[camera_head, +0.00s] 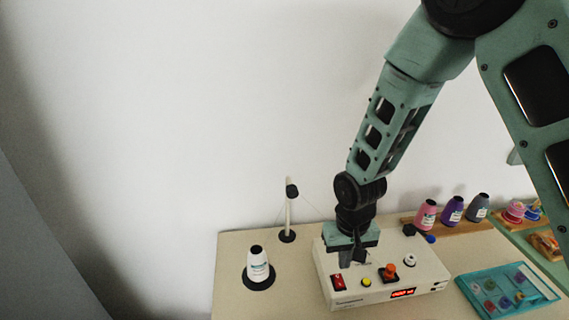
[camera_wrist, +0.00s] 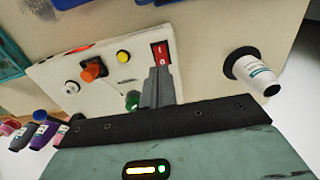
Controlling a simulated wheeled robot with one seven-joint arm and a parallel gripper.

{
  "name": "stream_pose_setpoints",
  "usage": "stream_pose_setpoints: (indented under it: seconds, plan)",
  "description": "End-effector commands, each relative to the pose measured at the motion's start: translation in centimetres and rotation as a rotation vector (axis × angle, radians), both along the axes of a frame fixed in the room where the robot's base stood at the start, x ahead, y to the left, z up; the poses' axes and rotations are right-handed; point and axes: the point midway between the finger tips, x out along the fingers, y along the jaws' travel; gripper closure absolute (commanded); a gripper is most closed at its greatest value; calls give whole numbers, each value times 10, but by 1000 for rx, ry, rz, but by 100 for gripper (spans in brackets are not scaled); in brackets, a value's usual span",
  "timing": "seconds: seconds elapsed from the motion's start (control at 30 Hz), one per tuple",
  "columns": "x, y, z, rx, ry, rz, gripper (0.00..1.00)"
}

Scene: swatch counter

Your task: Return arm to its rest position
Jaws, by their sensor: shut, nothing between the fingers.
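My gripper (camera_head: 345,257) hangs pointing down over the left part of a white control box (camera_head: 373,293) in the head view. Its fingers (camera_wrist: 158,88) are together and empty in the wrist view, beside the red rocker switch (camera_wrist: 161,53). The red switch also shows in the head view (camera_head: 338,282). The box carries a yellow button (camera_head: 366,282), an orange knob (camera_head: 389,271), a white knob (camera_head: 409,260) and a lit red display (camera_head: 403,292). A green knob (camera_wrist: 132,100) sits close to the fingers in the wrist view. Whether the fingers touch the box is unclear.
A white thread cone (camera_head: 258,264) stands on a black base at left, near a thin post (camera_head: 289,212). Pink (camera_head: 426,215), purple (camera_head: 452,211) and grey (camera_head: 477,208) cones stand on a wooden rack at back right. A teal tray (camera_head: 507,289) lies at right.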

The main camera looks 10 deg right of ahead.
Motion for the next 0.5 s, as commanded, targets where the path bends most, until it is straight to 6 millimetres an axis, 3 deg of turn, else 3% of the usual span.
stream_pose_setpoints:
  seconds: [0.17, 0.3, 0.5]
  plan:
    - [-18, 22, 20, 29, -5, 81, 100]
    - [-58, 49, 51, 63, -8, 226, 100]
    - [-130, 67, 83, 77, -12, 458, 100]
